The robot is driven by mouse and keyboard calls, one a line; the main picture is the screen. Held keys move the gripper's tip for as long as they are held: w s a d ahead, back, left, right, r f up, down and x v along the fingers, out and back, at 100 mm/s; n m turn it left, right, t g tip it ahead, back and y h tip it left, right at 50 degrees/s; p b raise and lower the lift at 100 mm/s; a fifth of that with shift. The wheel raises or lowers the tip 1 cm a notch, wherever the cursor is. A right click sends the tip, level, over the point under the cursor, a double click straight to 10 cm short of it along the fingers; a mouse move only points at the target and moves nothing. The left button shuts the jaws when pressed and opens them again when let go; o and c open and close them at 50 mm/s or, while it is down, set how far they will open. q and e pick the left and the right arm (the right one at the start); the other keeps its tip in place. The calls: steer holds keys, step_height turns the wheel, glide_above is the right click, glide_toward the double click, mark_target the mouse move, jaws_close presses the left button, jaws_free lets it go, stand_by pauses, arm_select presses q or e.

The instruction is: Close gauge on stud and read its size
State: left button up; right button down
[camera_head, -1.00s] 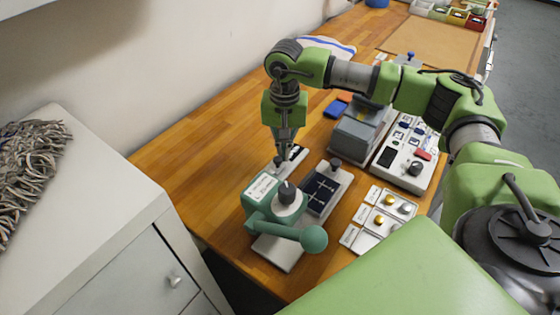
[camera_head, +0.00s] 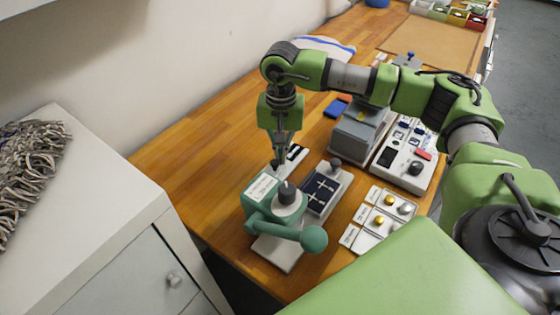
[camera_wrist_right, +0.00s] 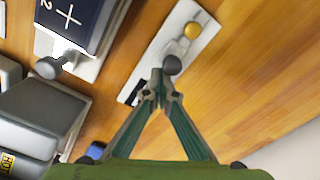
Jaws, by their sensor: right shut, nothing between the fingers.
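The gauge is a slim white plate (camera_wrist_right: 152,75) lying on the wooden bench. In the right wrist view it carries a gold round stud (camera_wrist_right: 192,30), a dark round knob (camera_wrist_right: 172,65) and a black window near its lower end. In the head view only part of the plate (camera_head: 293,155) shows behind the green press; the stud is hidden. My right gripper (camera_wrist_right: 162,88) is shut and empty, pointing down over the plate. Its tips are right by the dark knob; I cannot tell whether they touch it. It also shows in the head view (camera_head: 276,163). My left gripper is out of view.
A green press (camera_head: 272,205) with a ball-ended lever stands close in front of my right gripper. Beside it are a dark tray with crosses (camera_head: 320,190), a grey device (camera_head: 357,135), a control panel (camera_head: 405,160) and labelled button trays (camera_head: 380,215). Bench to the left is clear.

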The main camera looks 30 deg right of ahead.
steer(key=shift+w+d, duration=0.1)
steer(key=shift+d, duration=0.15)
stand_by(0.4)
steer(key=shift+w+d, duration=0.1)
steer(key=shift+d, duration=0.15)
step_height(320, 180, up, 8)
steer(key=p, duration=0.4)
stand_by(0.5)
stand_by(0.4)
